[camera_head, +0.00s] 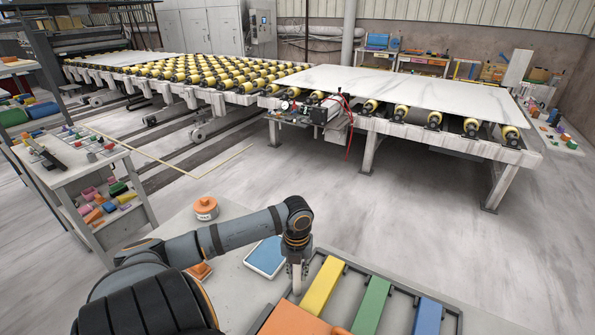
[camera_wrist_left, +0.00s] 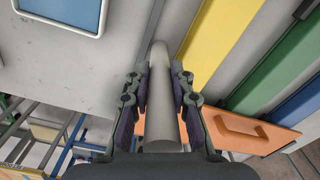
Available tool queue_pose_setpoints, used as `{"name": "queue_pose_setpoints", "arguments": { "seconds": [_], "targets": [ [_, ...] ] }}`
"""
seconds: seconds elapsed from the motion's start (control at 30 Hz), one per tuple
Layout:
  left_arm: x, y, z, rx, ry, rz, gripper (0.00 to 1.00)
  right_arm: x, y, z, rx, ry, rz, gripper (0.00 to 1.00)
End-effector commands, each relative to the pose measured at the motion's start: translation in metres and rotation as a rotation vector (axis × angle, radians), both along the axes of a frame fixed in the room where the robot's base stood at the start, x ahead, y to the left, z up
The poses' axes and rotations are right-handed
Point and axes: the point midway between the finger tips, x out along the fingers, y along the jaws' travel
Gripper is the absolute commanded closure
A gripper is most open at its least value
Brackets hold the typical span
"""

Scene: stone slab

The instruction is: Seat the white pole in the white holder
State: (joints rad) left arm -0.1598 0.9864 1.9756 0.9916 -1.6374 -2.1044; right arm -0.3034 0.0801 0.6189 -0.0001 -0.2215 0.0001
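My left gripper (camera_head: 297,268) points down over the workbench, just left of the yellow bar. In the left wrist view its two fingers (camera_wrist_left: 160,98) close on both sides of a pale grey-white pole (camera_wrist_left: 161,118). The pole runs lengthwise between the fingers, its rounded far end beyond the fingertips. In the head view a short pale piece of the pole (camera_head: 297,283) shows below the gripper. I cannot make out whether its end touches anything. I cannot pick out a distinct white holder in either view. My right gripper is not in view.
A dark rack frame holds yellow (camera_head: 323,286), green (camera_head: 371,306) and blue (camera_head: 428,318) bars to the right. An orange handled piece (camera_head: 290,320) is in front. A blue tray (camera_head: 266,256) and an orange-lidded jar (camera_head: 205,208) stand left. Beyond is a slab on rollers (camera_head: 405,86).

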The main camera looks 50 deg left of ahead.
Motion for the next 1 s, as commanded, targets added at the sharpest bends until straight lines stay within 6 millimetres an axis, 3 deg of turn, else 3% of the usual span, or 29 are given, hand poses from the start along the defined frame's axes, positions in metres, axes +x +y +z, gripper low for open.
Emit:
{"name": "queue_pose_setpoints", "arguments": {
  "seconds": [0.03, 0.17, 0.4, 0.57, 1.0],
  "targets": [
    [0.0, 0.0, 0.0, 0.0, 0.0, 0.0, 0.73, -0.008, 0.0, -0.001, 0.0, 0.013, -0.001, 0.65],
    [0.0, 0.0, 0.0, 0.0, 0.0, 0.0, 0.55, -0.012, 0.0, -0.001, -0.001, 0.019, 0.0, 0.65],
    [0.0, 0.0, 0.0, 0.0, 0.0, 0.0, 0.55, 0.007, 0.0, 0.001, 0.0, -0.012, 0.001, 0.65],
    [0.001, 0.002, 0.01, 0.004, -0.002, -0.001, 0.55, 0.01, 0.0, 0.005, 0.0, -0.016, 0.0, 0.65],
    [0.0, 0.003, 0.103, 0.006, 0.0, -0.002, 0.55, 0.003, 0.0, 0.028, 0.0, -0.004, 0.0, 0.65]
  ]
}}
